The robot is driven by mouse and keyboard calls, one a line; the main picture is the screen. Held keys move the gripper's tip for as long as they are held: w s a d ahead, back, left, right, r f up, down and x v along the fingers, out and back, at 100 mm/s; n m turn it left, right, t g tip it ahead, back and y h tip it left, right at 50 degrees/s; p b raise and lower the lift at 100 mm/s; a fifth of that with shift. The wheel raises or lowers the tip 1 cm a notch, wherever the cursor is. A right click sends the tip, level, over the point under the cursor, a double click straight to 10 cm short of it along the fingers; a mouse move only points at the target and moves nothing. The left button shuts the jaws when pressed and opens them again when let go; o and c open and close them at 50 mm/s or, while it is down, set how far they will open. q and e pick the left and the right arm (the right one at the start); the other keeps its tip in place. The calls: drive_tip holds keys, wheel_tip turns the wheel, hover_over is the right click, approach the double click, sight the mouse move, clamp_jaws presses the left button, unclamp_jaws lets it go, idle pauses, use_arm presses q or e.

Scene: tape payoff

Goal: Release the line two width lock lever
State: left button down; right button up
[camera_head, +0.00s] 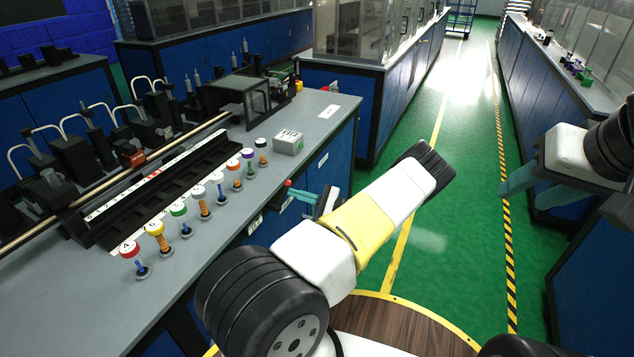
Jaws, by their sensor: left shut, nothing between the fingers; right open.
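A small red knob (288,183), which looks like the end of a lever, shows at the front edge of the grey bench. The rest of that lever is hidden or too small to make out. My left gripper (293,192) is shut, with nothing between its teal fingers. Its fingertips are right at the red knob in the picture; I cannot tell whether they touch it. My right gripper (520,190) is open and empty, over the green aisle at the right, far from the bench.
A row of knobs with coloured, lettered caps (180,210) lines the front of the grey bench top (70,300). A small grey box (288,141) sits behind the red knob. Black fixtures and a long rod (130,175) stand further back. The green aisle (455,190) is clear.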

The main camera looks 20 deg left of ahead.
use_arm(q)
drive_tip(key=s+r+n, duration=0.1)
drive_tip(key=n, duration=0.1)
drive_tip(key=s+r+n+h, duration=0.1)
drive_tip(key=n, duration=0.1)
drive_tip(key=s+r+n+g, duration=0.1)
drive_tip(key=n, duration=0.2)
drive_tip(key=shift+a, duration=0.15)
drive_tip(key=shift+s, duration=0.1)
idle(0.6)
drive_tip(key=w+d+f, duration=0.1)
drive_tip(key=w+d, duration=0.4)
drive_tip(key=d, duration=0.7)
drive_tip(key=shift+f, duration=0.15)
drive_tip(key=shift+d, duration=0.1)
